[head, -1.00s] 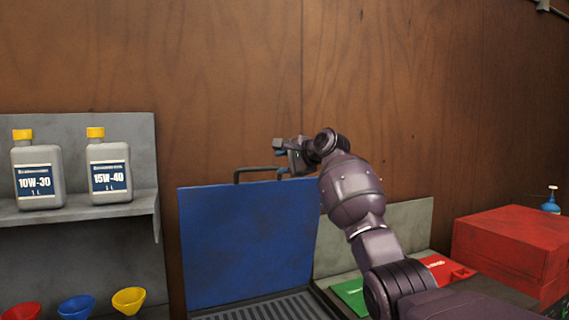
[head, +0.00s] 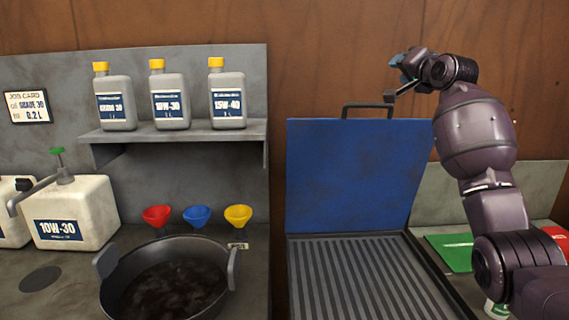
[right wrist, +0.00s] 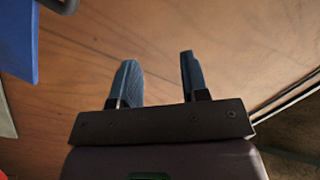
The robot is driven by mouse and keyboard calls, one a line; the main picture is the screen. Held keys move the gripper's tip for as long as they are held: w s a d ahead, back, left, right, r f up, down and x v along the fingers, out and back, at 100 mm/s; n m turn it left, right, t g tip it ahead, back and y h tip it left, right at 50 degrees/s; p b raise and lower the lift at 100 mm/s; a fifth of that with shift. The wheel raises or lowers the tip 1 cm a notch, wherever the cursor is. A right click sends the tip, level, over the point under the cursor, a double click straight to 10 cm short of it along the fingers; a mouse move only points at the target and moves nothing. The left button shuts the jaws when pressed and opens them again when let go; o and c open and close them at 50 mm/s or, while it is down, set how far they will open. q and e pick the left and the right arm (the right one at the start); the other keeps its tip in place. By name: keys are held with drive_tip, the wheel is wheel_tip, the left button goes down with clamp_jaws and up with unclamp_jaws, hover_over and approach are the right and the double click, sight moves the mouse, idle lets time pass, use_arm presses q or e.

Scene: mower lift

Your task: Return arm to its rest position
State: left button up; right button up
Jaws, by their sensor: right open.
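My right arm (head: 474,130) comes in from the lower right in the head view and is raised in front of the wooden wall. My right gripper (head: 393,78) is above and to the right of the handle of the blue lid, apart from it. In the right wrist view the right gripper (right wrist: 160,82) has its two blue-grey fingers spread apart, with nothing between them. Only the wooden wall shows beyond the fingers. My left gripper is not in view.
The blue lid (head: 350,175) with its dark handle (head: 367,106) stands upright behind a ribbed tray (head: 358,275). On the left are a shelf (head: 185,132) with grey bottles, coloured funnels (head: 197,215), a black pan (head: 165,285) and a 10W-30 jug (head: 70,212). A green item (head: 450,250) lies right.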

drive_tip(key=s+a+f+n+h, duration=0.1)
drive_tip(key=s+f+n, duration=0.3)
drive_tip(key=f, duration=0.7)
drive_tip(key=s+a+f+n, duration=0.15)
drive_tip(key=s+f, duration=0.45)
drive_tip(key=f, duration=0.6)
drive_tip(key=s+f+n+h, duration=0.1)
drive_tip(key=s+f+n, duration=0.3)
drive_tip(key=f, duration=0.7)
drive_tip(key=s+d+f+m+g+h, duration=0.1)
drive_tip(key=s+f+g, duration=0.5)
drive_tip(key=s+f, duration=2.6)
drive_tip(key=s+m+h, duration=0.1)
drive_tip(key=s, duration=0.3)
drive_tip(key=shift+f, duration=0.15)
